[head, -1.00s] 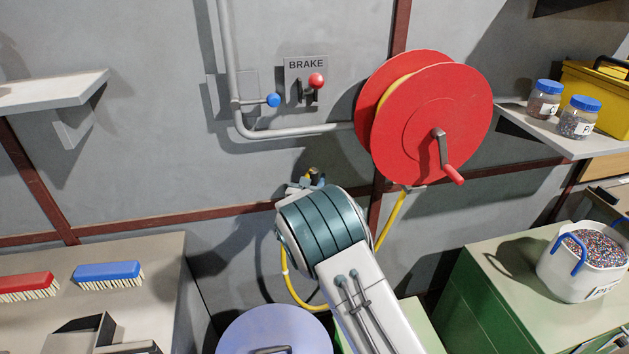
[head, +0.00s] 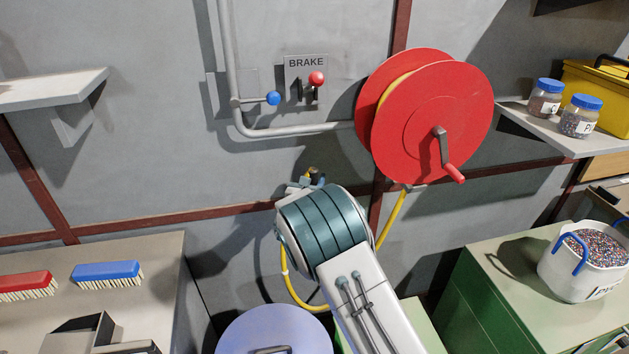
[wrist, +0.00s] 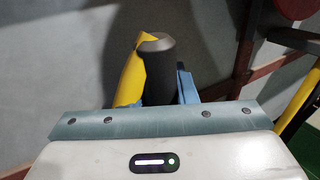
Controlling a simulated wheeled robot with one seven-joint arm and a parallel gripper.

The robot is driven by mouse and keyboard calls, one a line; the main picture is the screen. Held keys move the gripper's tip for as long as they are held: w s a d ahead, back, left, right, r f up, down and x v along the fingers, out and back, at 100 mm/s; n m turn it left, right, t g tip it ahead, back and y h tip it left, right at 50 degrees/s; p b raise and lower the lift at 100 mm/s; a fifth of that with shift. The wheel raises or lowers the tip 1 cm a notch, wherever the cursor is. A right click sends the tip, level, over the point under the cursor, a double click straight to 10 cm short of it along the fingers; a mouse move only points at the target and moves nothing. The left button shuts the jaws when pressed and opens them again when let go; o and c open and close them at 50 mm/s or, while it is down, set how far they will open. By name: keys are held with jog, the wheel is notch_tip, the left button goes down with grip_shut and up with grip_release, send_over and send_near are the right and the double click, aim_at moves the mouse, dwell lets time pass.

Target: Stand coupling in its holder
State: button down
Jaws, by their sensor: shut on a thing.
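The coupling (wrist: 157,62) shows in the wrist view as a dark grey cylinder with a yellow part (wrist: 130,70) against its left side. My gripper (wrist: 163,84) is shut on it, with one blue finger on each side. In the head view my arm hides most of the gripper; a small brass and dark end (head: 314,178) shows just beyond it, in front of the wall. The yellow hose (head: 292,285) hangs in a loop below. I cannot make out the holder in either view.
A red reel (head: 435,120) with a crank hangs on the wall, right of the brake panel (head: 306,72). A grey pipe (head: 300,131) runs below the panel. A bench (head: 150,265) with brushes is at left, a green cabinet (head: 500,300) at right, a lilac round lid (head: 275,325) below.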

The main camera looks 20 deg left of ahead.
jog(key=c, duration=1.1)
grip_release()
